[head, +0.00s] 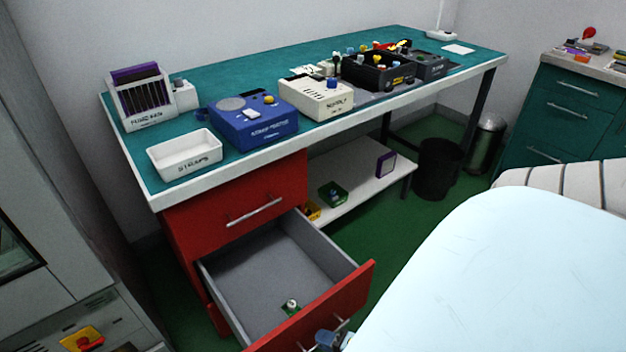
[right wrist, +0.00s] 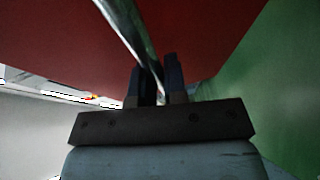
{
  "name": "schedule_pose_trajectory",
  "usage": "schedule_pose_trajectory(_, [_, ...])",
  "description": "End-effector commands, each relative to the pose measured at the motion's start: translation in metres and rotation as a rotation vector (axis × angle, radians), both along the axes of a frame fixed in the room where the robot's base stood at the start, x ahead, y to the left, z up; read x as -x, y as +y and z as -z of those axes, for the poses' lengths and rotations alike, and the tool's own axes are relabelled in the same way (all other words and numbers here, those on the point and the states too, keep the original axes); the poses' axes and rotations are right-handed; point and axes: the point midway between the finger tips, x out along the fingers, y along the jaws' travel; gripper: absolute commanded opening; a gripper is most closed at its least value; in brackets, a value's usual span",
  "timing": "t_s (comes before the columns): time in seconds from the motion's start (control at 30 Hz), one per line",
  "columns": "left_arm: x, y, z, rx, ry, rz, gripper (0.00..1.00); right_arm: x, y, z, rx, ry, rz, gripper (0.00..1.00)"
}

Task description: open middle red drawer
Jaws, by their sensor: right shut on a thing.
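The middle red drawer (head: 325,312) stands pulled well out from the red cabinet under the bench, and its grey inside shows. A small green and white item (head: 291,307) lies in it near the front. My right gripper (head: 330,338) is at the drawer's front handle, at the bottom of the head view. In the right wrist view, the dark fingers of my right gripper (right wrist: 157,82) are shut on the metal bar handle (right wrist: 130,35), with the red drawer front (right wrist: 220,40) behind. My left gripper is not in view.
The red upper drawer (head: 240,200) above is closed. The teal bench (head: 230,85) holds a white tray (head: 185,155), a blue box (head: 250,125) and other boxes. A black bin (head: 437,170) stands on the green floor beyond the lower shelf (head: 350,190).

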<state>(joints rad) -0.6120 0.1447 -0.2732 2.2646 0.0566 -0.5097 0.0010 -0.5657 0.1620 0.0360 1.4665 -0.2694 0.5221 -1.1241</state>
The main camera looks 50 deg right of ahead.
Motion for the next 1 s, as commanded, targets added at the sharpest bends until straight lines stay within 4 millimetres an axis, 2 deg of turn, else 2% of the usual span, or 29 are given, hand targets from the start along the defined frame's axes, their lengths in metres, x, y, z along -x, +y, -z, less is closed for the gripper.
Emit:
schedule_pose_trajectory(0.2, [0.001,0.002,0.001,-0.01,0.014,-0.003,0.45,0.014,0.003,-0.001,0.0,-0.001,0.001,0.0])
schedule_pose_trajectory(0.6, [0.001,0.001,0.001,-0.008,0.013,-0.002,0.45,0.015,0.003,0.0,0.0,0.0,0.001,0.0])
schedule_pose_trajectory(0.63, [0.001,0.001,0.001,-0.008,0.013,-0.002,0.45,0.015,0.003,0.0,0.0,0.0,0.001,0.17])
schedule_pose_trajectory(0.7, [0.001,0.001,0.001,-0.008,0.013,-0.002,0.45,0.015,0.003,0.0,0.0,0.0,0.001,0.33])
schedule_pose_trajectory(0.73, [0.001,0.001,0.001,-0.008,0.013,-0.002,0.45,0.015,0.003,0.0,0.0,0.0,0.001,0.37])
schedule_pose_trajectory(1.0, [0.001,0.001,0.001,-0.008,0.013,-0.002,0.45,0.015,0.003,0.0,0.0,0.0,0.001,0.37])
